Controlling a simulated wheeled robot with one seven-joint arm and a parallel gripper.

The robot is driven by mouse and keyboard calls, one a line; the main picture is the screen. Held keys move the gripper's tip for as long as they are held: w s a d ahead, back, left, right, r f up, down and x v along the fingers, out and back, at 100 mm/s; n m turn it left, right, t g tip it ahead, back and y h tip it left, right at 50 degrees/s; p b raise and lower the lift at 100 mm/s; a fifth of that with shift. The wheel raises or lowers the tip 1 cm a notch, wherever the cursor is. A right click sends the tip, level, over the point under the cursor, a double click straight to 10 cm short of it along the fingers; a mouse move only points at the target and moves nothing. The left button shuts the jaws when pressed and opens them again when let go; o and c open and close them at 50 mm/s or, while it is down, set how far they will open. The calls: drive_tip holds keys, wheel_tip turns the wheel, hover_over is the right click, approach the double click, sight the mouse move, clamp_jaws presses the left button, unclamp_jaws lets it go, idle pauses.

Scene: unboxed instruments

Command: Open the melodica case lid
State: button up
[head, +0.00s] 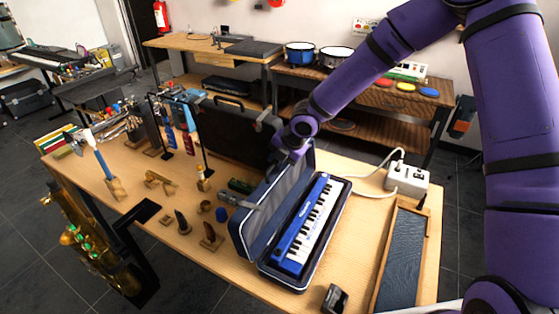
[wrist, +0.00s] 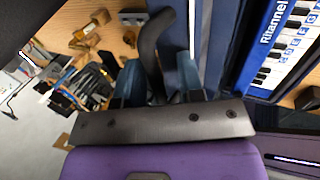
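The melodica case (head: 300,284) stands on the table with its dark blue lid (head: 292,180) raised steeply on its left side. The blue melodica (head: 313,222) lies in the case, keys showing; part of it also shows at the right of the wrist view (wrist: 283,42). The lid (wrist: 215,40) is right beside the right finger.
A large black case (head: 235,130) stands behind the lid. Small wooden stands and mouthpieces (head: 183,222) are left of it. A white power box (head: 407,178) and a long wooden tray (head: 402,255) are to the right. A small black object (head: 335,298) sits at the front edge.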

drive_tip(key=shift+d, duration=0.1)
drive_tip(key=v, duration=1)
drive_tip(key=shift+r, duration=0.4)
drive_tip(key=shift+s, duration=0.1)
drive_tip(key=s+d+r+n+t, duration=0.25)
drive_tip(key=r+n, duration=0.55)
drive_tip(key=n, duration=0.4)
drive_tip(key=s+d+r+n+t, duration=0.15)
drive_tip(key=s+r+n, duration=0.25)
drive_tip(key=r+n, duration=0.65)
drive_tip(key=s+d+r+n+h, duration=0.1)
drive_tip(key=s+d+n, duration=0.4)
drive_tip(key=s, duration=0.3)
drive_tip(key=s+d+r+n+g+h, duration=0.1)
drive_tip(key=s+d+r+n, duration=0.1)
drive_tip(key=s+d+n, duration=0.3)
drive_tip(key=s+d+r+n+h, duration=0.1)
drive_tip(key=s+d+n+h, duration=0.1)
drive_tip(key=s+d+n, duration=0.4)
drive_tip(key=s+n, duration=0.4)
drive_tip(key=s, duration=0.3)
drive_tip(key=shift+r+g, duration=0.3)
drive_tip(key=shift+r, duration=0.05)
